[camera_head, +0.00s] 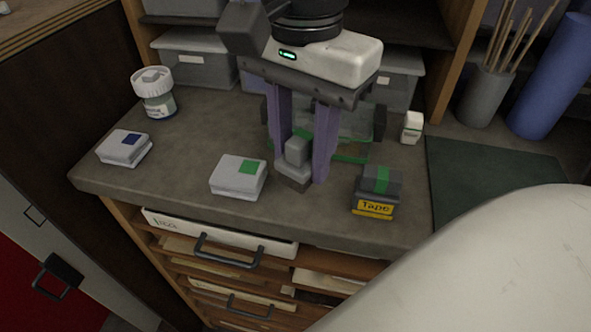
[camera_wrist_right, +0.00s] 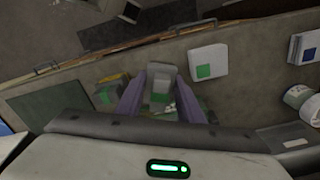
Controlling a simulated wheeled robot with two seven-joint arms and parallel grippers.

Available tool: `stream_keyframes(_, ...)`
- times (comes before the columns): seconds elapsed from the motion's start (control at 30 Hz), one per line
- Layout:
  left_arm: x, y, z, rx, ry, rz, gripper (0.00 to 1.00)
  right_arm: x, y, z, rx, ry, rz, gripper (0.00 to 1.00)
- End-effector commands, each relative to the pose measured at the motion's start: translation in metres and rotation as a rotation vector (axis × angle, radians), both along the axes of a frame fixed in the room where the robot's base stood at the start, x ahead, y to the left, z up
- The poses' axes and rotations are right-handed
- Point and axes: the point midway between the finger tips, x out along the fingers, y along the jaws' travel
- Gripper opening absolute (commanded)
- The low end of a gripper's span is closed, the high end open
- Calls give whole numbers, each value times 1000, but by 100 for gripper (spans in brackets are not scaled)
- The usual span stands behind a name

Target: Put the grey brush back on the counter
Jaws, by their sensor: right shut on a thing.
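The grey brush (camera_head: 295,165) has a blocky grey handle and a darker brown underside. It is upright between the purple fingers of my right gripper (camera_head: 307,165), which is shut on it. The brush is at the counter (camera_head: 190,135), between the green-marked white box and the tape box; I cannot tell whether its underside touches the surface. In the right wrist view the brush (camera_wrist_right: 160,84) shows between the two fingers (camera_wrist_right: 167,92). My left gripper is not in view.
A glass pane with green edging (camera_head: 352,150) stands behind the gripper, partly hidden. A green-marked white box (camera_head: 230,183), a blue-marked box (camera_head: 120,151), a jar (camera_head: 154,95), a tape box (camera_head: 376,196) and a small white bottle (camera_head: 412,127) stand around. The counter's left-middle is clear.

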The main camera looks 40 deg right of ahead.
Motion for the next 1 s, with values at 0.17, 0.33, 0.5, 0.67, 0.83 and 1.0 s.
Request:
stream_keyframes(0.17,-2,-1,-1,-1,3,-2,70,0,0,-18,1,1,-1,11)
stream_keyframes(0.33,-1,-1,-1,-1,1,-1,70,0,0,-42,1,1,-1,11)
stream_keyframes(0.5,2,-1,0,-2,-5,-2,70,0,0,-50,2,-3,-1,11)
stream_keyframes(0.67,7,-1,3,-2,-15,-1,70,1,0,-50,2,-3,-1,11)
stream_keyframes(0.83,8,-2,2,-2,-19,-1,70,1,0,-52,2,-3,-2,42)
stream_keyframes(1.0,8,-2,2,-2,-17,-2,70,1,0,-52,2,-3,-1,52)
